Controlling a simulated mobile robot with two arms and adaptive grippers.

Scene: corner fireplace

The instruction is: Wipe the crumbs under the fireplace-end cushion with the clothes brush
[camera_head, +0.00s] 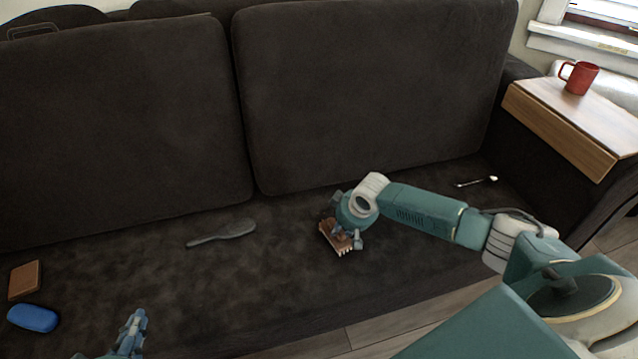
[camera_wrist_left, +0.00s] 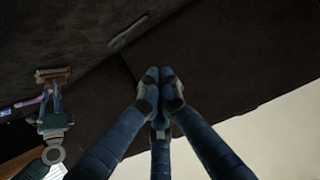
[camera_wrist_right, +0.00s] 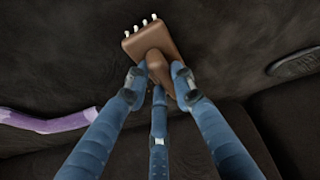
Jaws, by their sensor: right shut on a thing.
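A brown wooden brush with pale bristle tufts (camera_head: 336,238) is held by my right gripper (camera_head: 343,222) just over or on the sofa seat, in front of the right back cushion. The right wrist view shows the brush (camera_wrist_right: 170,60) with its handle between the fingers (camera_wrist_right: 158,78). My left gripper (camera_head: 134,326) is at the bottom left of the head view, empty; its fingertips meet in the left wrist view (camera_wrist_left: 160,78). Two dark back cushions stand upright, left (camera_head: 110,130) and right (camera_head: 370,90). No fireplace or crumbs can be made out.
A grey oval brush (camera_head: 232,229) lies on the seat. A brown block (camera_head: 25,280) and a blue oval item (camera_head: 33,318) lie far left. A red mug (camera_head: 578,77) stands on the wooden armrest tray (camera_head: 560,130). A purple item (camera_wrist_right: 60,122) lies near my right gripper.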

